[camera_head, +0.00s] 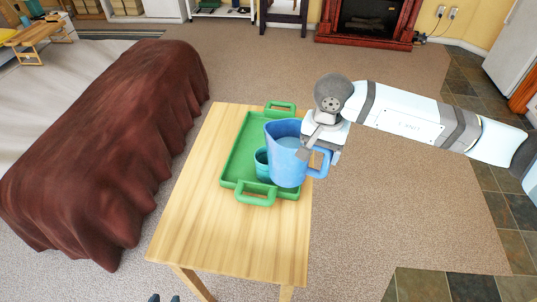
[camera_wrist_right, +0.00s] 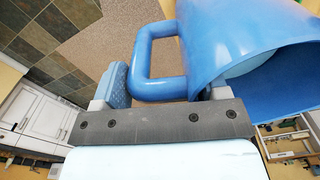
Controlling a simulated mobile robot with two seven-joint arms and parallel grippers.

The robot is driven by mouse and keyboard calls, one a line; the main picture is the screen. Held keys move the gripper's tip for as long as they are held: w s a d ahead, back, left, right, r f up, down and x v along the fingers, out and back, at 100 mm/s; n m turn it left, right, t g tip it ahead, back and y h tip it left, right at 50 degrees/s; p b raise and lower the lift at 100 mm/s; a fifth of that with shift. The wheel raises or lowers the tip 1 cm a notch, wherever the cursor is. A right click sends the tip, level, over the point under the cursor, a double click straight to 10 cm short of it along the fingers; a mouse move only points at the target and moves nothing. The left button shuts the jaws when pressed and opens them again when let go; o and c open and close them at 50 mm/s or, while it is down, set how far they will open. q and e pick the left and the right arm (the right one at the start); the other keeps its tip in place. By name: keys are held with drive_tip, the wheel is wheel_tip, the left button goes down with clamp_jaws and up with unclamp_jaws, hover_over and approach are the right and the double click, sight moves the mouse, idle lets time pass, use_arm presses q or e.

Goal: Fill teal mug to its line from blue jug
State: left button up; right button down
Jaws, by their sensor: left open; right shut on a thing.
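The blue jug (camera_head: 285,168) is over the right part of the green tray (camera_head: 238,160) and looks nearly upright, with pale liquid inside. I cannot tell whether it touches the tray. My right gripper (camera_head: 320,152) is shut on the jug's handle; the wrist view shows the handle (camera_wrist_right: 143,62) between the fingers (camera_wrist_right: 168,92). The teal mug (camera_head: 261,163) stands on the tray just left of the jug, which partly hides it. Its line and its inside contents cannot be made out.
The tray lies on a small wooden table (camera_head: 200,225), whose front and left parts are bare. A bed with a brown blanket (camera_head: 120,150) is close on the left. Carpet is open to the right, and a fireplace (camera_head: 370,20) stands at the back.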

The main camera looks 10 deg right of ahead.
drive_tip(key=f+m, duration=0.1)
drive_tip(key=m, duration=0.1)
drive_tip(key=s+f+m, duration=0.1)
drive_tip(key=m, duration=0.1)
drive_tip(key=shift+s+d, duration=0.2)
drive_tip(key=shift+d, duration=0.2)
drive_tip(key=r+p, duration=0.1)
drive_tip(key=p, duration=0.2)
drive_tip(key=shift+r+g+h+p, duration=0.3)
drive_tip(key=shift+g, duration=0.1)
drive_tip(key=shift+r+p, duration=0.2)
drive_tip(key=shift+p, duration=0.35)
drive_tip(key=shift+s+g, duration=0.1)
drive_tip(key=shift+g, duration=0.3)
